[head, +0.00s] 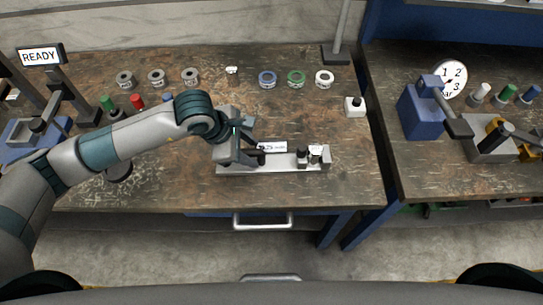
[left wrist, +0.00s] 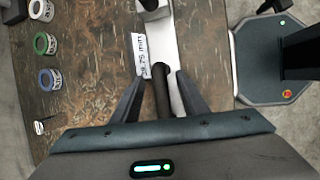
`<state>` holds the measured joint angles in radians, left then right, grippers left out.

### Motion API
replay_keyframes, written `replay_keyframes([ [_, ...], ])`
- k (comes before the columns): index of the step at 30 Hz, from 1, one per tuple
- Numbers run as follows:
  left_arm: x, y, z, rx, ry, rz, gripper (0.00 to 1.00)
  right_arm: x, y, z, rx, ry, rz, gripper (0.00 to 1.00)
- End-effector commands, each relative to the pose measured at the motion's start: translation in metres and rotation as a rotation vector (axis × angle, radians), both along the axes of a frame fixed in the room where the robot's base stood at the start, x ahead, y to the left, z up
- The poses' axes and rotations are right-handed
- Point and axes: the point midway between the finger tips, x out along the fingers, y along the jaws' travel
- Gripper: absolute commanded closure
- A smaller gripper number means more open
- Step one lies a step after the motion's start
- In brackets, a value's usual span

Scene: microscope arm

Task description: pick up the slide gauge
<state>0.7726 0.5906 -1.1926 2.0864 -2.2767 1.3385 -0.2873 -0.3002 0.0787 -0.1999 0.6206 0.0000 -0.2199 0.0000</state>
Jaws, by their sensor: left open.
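The slide gauge lies near the front edge of the left workbench, a pale flat bar (head: 285,168) with dark fittings and a white label (head: 272,147). In the left wrist view the label (left wrist: 140,54) reads a figure in mm, and a dark rod-like part of the gauge (left wrist: 161,92) runs between my fingers. My left gripper (head: 252,152) is over the left end of the gauge. In the left wrist view my left gripper (left wrist: 160,79) is open, one finger on each side of the dark part; I cannot tell whether they touch it. My right gripper is not in view.
Several tape-like rolls (head: 268,78) stand along the back of the bench (head: 225,120). A READY sign (head: 41,56) is at left. The right bench holds a blue device (head: 422,110).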

Motion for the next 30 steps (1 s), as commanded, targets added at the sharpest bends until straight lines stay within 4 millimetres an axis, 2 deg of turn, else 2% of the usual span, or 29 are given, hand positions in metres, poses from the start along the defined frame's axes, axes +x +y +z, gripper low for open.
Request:
replay_keyframes([
  [12, 0.0, 0.0001, -0.0003, 0.0, 0.0, 0.0, 0.6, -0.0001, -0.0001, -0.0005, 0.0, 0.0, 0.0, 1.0],
  [14, 0.0, 0.0001, -0.0003, 0.0, 0.0, 0.0, 0.72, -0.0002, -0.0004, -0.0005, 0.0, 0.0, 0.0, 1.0],
  [17, 0.0, 0.0001, -0.0001, 0.0, -0.001, 0.0, 0.96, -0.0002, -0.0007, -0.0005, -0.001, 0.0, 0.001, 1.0],
  [18, 0.0001, 0.0001, -0.0001, 0.0, -0.001, 0.0, 1.0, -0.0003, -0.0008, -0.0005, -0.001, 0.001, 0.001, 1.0],
  [30, 0.0003, 0.0001, 0.0, 0.0, -0.001, 0.001, 1.0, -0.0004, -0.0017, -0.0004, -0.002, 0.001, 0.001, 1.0],
])
